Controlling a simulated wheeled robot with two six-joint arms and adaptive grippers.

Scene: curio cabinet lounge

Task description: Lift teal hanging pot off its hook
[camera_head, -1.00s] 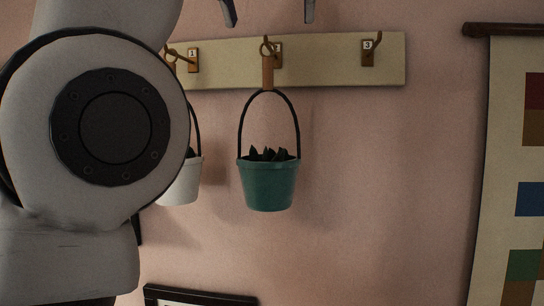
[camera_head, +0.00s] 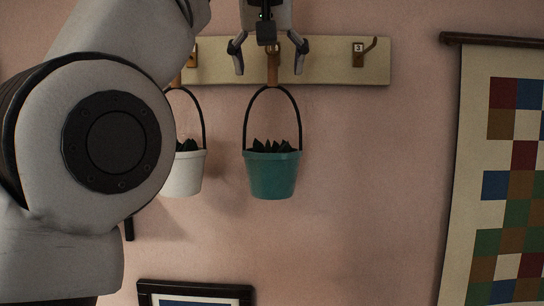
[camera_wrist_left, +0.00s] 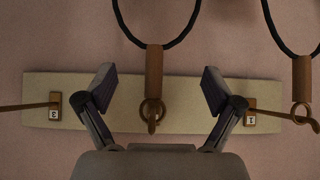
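The teal pot (camera_head: 272,176) hangs upright from the wall board by a black bail and a brown grip (camera_head: 273,68), with dark plants inside. In the left wrist view, seen upside down, the brown grip (camera_wrist_left: 154,75) ends in a ring over the middle hook (camera_wrist_left: 152,122); the pot body is out of that frame. My left gripper (camera_head: 269,68) is open in front of the board, its fingers on either side of the grip. In the left wrist view its fingers (camera_wrist_left: 158,85) show wide gaps from the grip on both sides.
A white pot (camera_head: 183,176) hangs close to the left, partly behind my arm. Hook 3 (camera_head: 370,48) on the board (camera_head: 335,64) is empty. A patchwork hanging (camera_head: 470,130) is at right and a dark frame (camera_head: 195,289) below. The wall between is clear.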

